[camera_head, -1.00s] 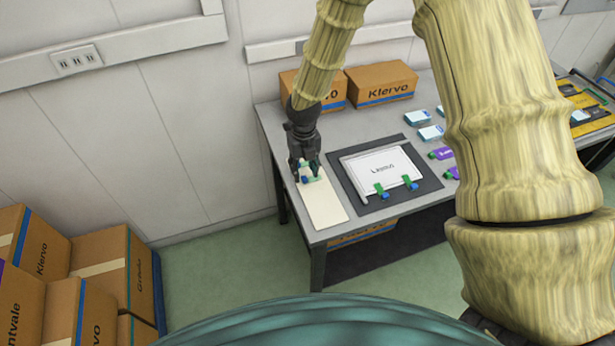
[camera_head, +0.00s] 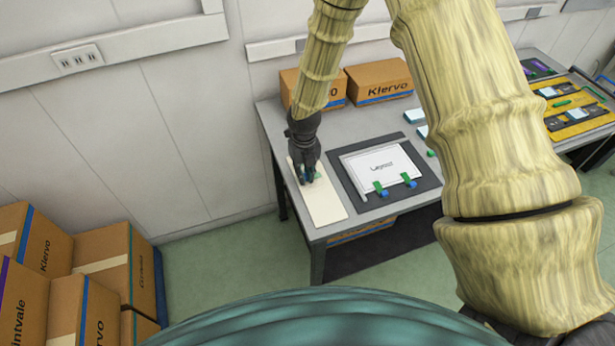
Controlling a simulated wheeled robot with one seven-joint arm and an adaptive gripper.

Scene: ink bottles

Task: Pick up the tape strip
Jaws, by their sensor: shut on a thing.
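My gripper (camera_head: 309,180) is at the far end of a cream board (camera_head: 326,208) on the left of the grey table. It points down and is shut on a small green tape strip (camera_head: 318,176), of which only a bit shows beside the dark fingers. The fingers hide the rest, and I cannot tell whether the strip touches the board. Two more green-and-blue strips, one left (camera_head: 379,188) and one right (camera_head: 409,180), sit at the front edge of a white lettered panel (camera_head: 380,162) on a dark mat (camera_head: 430,186).
Two cardboard boxes, one left (camera_head: 290,90) and one right (camera_head: 379,82), stand at the table's back. A yellow tray (camera_head: 580,123) lies at the right. Stacked cartons (camera_head: 95,260) stand on the floor at left.

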